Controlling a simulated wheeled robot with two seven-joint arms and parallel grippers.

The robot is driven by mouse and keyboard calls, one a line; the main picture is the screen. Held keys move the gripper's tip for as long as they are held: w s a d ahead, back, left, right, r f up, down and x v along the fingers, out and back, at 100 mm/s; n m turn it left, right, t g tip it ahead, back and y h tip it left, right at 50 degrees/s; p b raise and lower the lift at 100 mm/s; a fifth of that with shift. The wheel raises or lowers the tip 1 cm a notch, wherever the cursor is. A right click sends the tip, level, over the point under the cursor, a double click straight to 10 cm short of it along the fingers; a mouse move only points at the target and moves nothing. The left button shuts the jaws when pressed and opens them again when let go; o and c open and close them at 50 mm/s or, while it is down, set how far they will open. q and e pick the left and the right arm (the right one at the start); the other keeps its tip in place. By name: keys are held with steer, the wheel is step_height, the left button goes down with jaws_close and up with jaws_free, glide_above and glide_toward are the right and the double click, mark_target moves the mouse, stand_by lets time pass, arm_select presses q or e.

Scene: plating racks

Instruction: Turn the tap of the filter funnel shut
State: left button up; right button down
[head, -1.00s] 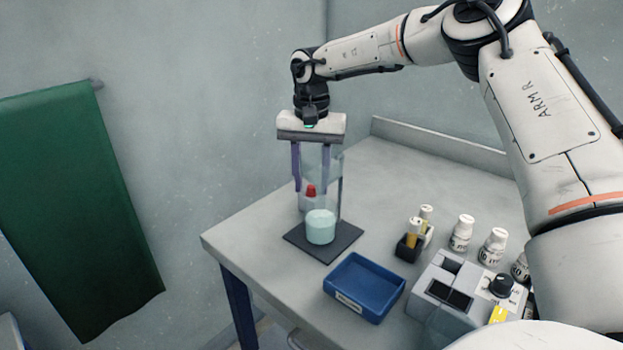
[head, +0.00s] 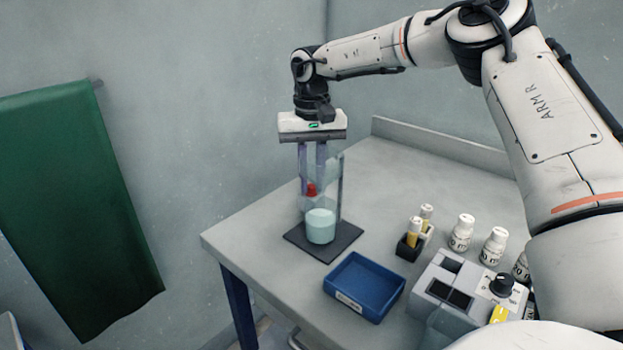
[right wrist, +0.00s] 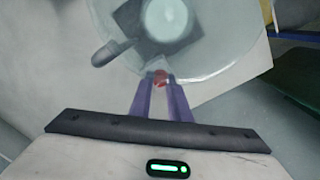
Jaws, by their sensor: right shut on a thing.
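The filter funnel (head: 335,170) is a clear vessel above a dark square base plate (head: 341,246). A beaker of pale teal liquid (head: 320,227) stands on the plate. The tap (head: 311,189) is small and red, low on the funnel. My right gripper (head: 311,184) points down with its purple fingers close together, partly seen through the clear vessel. In the right wrist view, the fingertips (right wrist: 161,76) are shut on the red tap (right wrist: 161,78), which shows between them. The funnel's wide clear rim (right wrist: 225,72) lies just beyond the fingers. My left gripper is not in view.
A blue tray (head: 364,288) lies at the table's front edge. A small black rack with yellow-labelled vials (head: 410,245), white bottles (head: 462,232) and a grey device with a black knob (head: 455,290) stand to the right. A green cloth (head: 80,205) hangs at left.

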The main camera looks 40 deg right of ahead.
mark_target(312, 186)
steer(key=n, duration=0.5)
stand_by(0.6)
steer(key=c, duration=1.7)
jaws_free()
steer(key=shift+o, duration=0.2)
step_height(312, 186, up, 10)
steer(key=shift+r, duration=0.2)
